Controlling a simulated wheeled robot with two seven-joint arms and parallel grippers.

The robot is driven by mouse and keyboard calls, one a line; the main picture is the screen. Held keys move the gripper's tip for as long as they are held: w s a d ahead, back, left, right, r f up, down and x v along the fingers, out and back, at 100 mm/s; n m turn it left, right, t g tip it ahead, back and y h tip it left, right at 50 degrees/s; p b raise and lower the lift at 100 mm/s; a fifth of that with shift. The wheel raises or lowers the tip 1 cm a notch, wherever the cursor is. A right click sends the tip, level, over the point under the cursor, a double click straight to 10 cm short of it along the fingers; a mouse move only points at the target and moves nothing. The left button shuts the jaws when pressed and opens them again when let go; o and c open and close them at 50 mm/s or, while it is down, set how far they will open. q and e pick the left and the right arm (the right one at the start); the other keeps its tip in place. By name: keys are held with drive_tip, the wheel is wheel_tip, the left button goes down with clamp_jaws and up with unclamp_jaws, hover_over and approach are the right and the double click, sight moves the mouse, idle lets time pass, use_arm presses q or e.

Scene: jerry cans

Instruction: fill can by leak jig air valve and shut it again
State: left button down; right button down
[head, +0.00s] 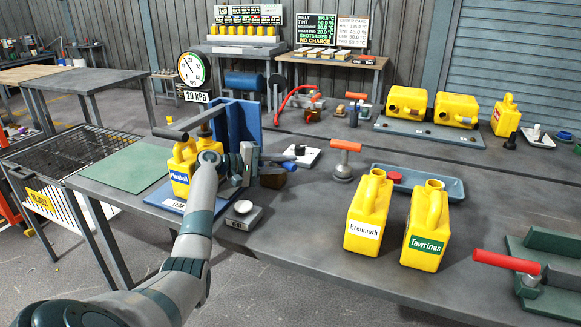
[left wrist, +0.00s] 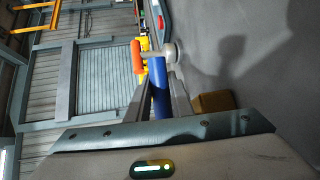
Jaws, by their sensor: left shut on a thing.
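A yellow can (head: 181,176) with a blue label stands upright on the blue base of the leak jig (head: 170,200), in front of its upright blue plates. A dark clamp bar shows above the can. The round pressure gauge (head: 193,69) stands behind, over a "20 kPa" sign. My left gripper (head: 258,160) is beside the jig, right of the can, with its fingers pointing right. In the left wrist view it is shut on a blue bar-like handle (left wrist: 160,92), which looks like the air valve's; its fingers largely hide the valve. My right gripper is not in view.
A brown block (head: 274,178) and a grey block with a white top (head: 242,214) are close to my left gripper. An orange-handled tool (head: 345,158) stands to the right. Two yellow cans (head: 369,212) (head: 427,228) stand at the front right.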

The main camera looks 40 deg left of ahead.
use_arm(q)
drive_tip(key=shift+f, duration=0.15)
drive_tip(key=c, duration=1.6)
unclamp_jaws()
drive_tip(key=shift+o, duration=0.2)
drive_tip(key=shift+r, duration=0.2)
